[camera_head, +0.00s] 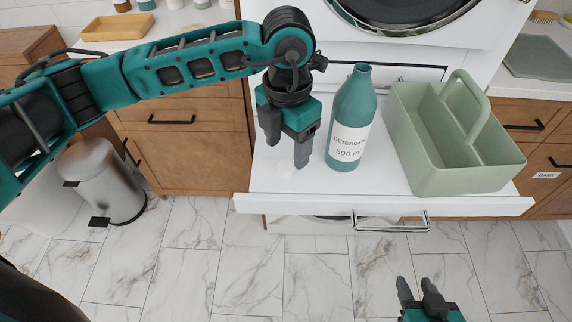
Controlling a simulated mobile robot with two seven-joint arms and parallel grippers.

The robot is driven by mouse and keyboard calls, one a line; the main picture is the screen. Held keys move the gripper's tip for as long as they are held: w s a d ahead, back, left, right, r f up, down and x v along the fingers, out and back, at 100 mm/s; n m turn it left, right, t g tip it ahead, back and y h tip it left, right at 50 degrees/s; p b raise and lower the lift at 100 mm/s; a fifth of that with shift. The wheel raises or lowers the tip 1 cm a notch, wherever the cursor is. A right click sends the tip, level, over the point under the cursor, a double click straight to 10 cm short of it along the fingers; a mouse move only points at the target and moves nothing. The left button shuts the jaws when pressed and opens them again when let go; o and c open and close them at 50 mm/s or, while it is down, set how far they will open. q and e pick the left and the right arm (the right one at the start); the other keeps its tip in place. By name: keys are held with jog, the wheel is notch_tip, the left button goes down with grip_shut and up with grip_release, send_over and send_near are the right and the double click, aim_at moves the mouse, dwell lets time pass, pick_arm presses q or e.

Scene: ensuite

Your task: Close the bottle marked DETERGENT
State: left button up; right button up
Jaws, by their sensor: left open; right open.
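The teal bottle (348,110) stands upright on the white pull-out shelf (280,180). Its white label reads DETERGEN, with the rest hidden by the curve, and 500 below. Its narrow neck shows at the top with no distinct cap that I can make out. My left gripper (287,150) is open and empty, pointing down over the shelf just left of the bottle, apart from it. My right gripper (418,290) is open and empty, low in front of the shelf, over the floor. I see no loose cap.
A green caddy (455,145) with a handle stands right of the bottle on the shelf. A washing machine (410,15) is behind. A metal bin (103,183) stands at left on the marble floor. The shelf's handle (390,222) sticks out in front. Wooden drawers flank the shelf.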

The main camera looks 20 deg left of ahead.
aim_at(285, 166)
pick_arm(q)
jog(key=shift+a+f, duration=0.2)
jog(key=shift+f, duration=2.4)
jog(key=c, duration=1.1)
jog(key=shift+r, duration=0.15)
notch_tip(285, 166, up, 20)
jog(key=shift+f+p, duration=0.1)
jog(key=shift+p, duration=0.2)
